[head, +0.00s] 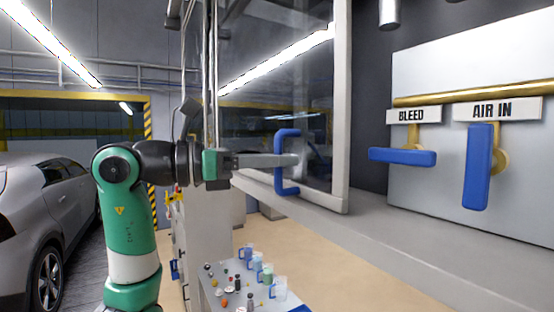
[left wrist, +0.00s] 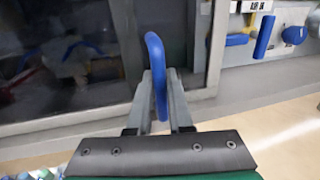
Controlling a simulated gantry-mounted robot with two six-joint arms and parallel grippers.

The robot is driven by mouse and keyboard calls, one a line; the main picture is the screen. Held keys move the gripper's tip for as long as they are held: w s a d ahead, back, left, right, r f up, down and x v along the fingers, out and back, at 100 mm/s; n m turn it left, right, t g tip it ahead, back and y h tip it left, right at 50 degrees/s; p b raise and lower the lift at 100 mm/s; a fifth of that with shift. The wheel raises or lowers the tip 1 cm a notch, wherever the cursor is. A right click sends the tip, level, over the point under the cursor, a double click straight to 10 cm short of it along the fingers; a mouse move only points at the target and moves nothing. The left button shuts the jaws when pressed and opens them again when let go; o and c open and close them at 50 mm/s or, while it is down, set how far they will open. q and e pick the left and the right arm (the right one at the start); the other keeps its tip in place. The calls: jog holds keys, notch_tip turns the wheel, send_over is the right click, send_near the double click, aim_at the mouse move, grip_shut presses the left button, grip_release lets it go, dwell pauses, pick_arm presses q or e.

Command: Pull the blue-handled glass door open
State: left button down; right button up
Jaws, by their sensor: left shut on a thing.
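The glass door (head: 310,85) has a grey frame and stands in the middle of the head view. Its blue handle (head: 279,178) is a C-shaped vertical bar on the glass near the right frame edge. My left gripper (head: 292,160) reaches in from the left and is shut on the handle. In the left wrist view the blue handle (left wrist: 153,48) stands between the two grey fingers of the left gripper (left wrist: 160,82), which close around its bar. I cannot tell whether the door stands ajar. My right gripper is not in view.
Right of the door, a panel (head: 450,72) carries a blue BLEED lever (head: 402,156) and a blue AIR IN lever (head: 478,168). A grey ledge (head: 370,235) runs below. A low table (head: 215,295) holds several cups and small parts. A silver car (head: 45,200) stands left.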

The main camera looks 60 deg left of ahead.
pick_arm(q)
jog(key=shift+d, duration=0.1)
jog(key=c, duration=0.8)
grip_release()
jog(key=shift+c, duration=0.2)
jog(key=shift+s, duration=0.3)
jog(key=b+v, duration=0.3)
jog(key=v, duration=0.8)
